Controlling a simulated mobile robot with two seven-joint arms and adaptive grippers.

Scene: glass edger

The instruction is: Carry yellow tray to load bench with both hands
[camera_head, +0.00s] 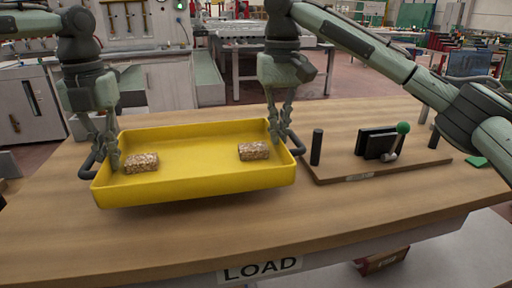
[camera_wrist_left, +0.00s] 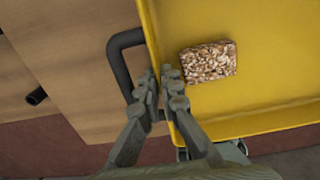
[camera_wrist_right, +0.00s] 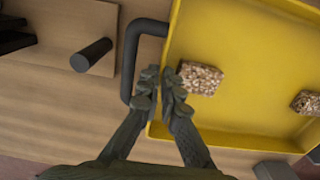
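The yellow tray (camera_head: 196,186) is level over the wooden bench marked LOAD (camera_head: 390,215); I cannot tell whether its base touches the top. It has a dark handle at each end. My left gripper (camera_head: 107,158) points down at the tray's left end, and my right gripper (camera_head: 279,128) at its right end. In the left wrist view, my left fingers (camera_wrist_left: 163,88) are close together astride the end wall, inside the handle (camera_wrist_left: 119,68). In the right wrist view, my right fingers (camera_wrist_right: 161,85) straddle the other end wall beside its handle (camera_wrist_right: 129,60). Both seem shut on the tray.
Two speckled blocks (camera_head: 141,163) (camera_head: 254,151) lie in the tray. Right of it is a wooden board (camera_head: 340,172) with dark posts (camera_head: 317,147), black plates (camera_head: 375,142) and a green-knobbed lever (camera_head: 403,128). The bench front is clear.

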